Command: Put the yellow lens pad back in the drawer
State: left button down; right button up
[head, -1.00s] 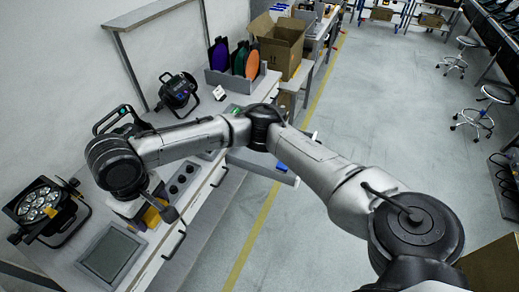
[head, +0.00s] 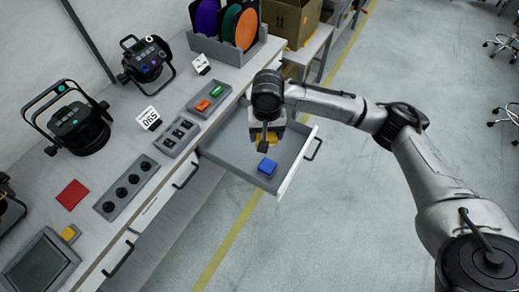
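The yellow lens pad (head: 268,138) shows at the fingertips of my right gripper (head: 264,141), partly hidden behind a dark finger. The gripper points down over the open drawer (head: 226,158) and appears shut on the pad. I cannot tell exactly how high the pad is above the drawer floor. The drawer is pulled out from the bench front. A blue pad (head: 267,167) lies in it near the front. My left gripper is not in view.
A red pad (head: 72,194), a small yellow piece (head: 70,233) beside a screen (head: 39,266), and a knob strip (head: 127,187) are on the bench. A tray (head: 208,100) holds orange and green pieces. Lamps (head: 75,127) stand behind. The floor right of the drawer is free.

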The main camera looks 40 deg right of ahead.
jog(key=s+d+f+m+b, duration=0.1)
jog(key=d+f+m+b, duration=0.1)
jog(key=d+f, duration=0.2)
jog(key=s+d+f+m+b, duration=0.1)
jog(key=d+f+m+b, duration=0.1)
jog(key=f, duration=0.6)
jog(key=s+d+f+m+b, duration=0.1)
jog(key=d+f+m+b, duration=0.1)
jog(key=d+f+b, duration=0.2)
jog(key=shift+s+d+f+m, duration=0.2)
jog(key=shift+d+f+m, duration=0.2)
jog(key=shift+d+f, duration=1.15)
jog(key=b, duration=0.6)
send_over(272, 154)
jog(key=s, duration=0.1)
notch_tip(272, 154, down, 7)
jog(key=shift+d+r, duration=0.15)
jog(key=shift+w+f, duration=0.3)
jog(key=shift+w, duration=0.2)
jog(key=shift+f+b, duration=1.3)
jog(key=shift+f, duration=0.7)
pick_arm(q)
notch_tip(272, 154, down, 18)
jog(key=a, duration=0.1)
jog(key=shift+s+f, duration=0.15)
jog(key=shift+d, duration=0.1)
